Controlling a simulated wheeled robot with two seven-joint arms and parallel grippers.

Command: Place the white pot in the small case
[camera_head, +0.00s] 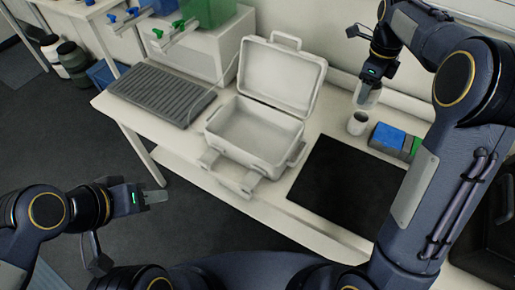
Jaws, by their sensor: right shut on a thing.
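The white pot (358,124) is a small round cup at the right of the table, just behind the black mat. My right gripper (366,102) comes down from above and is shut on the white pot, near its rim. The exact finger contact is small and hard to see. The small case (212,130) is white and stands mid-table, its lid (283,75) raised at the back. Its inside looks empty. My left gripper (156,197) is in front of the table, over the floor, apart from everything; its finger opening cannot be made out.
A black mat (345,190) lies right of the case. A blue and green box (393,140) stands close to the pot's right. A grey ridged tray (160,92) is left of the case. Front latches (232,176) jut from the case toward the table edge.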

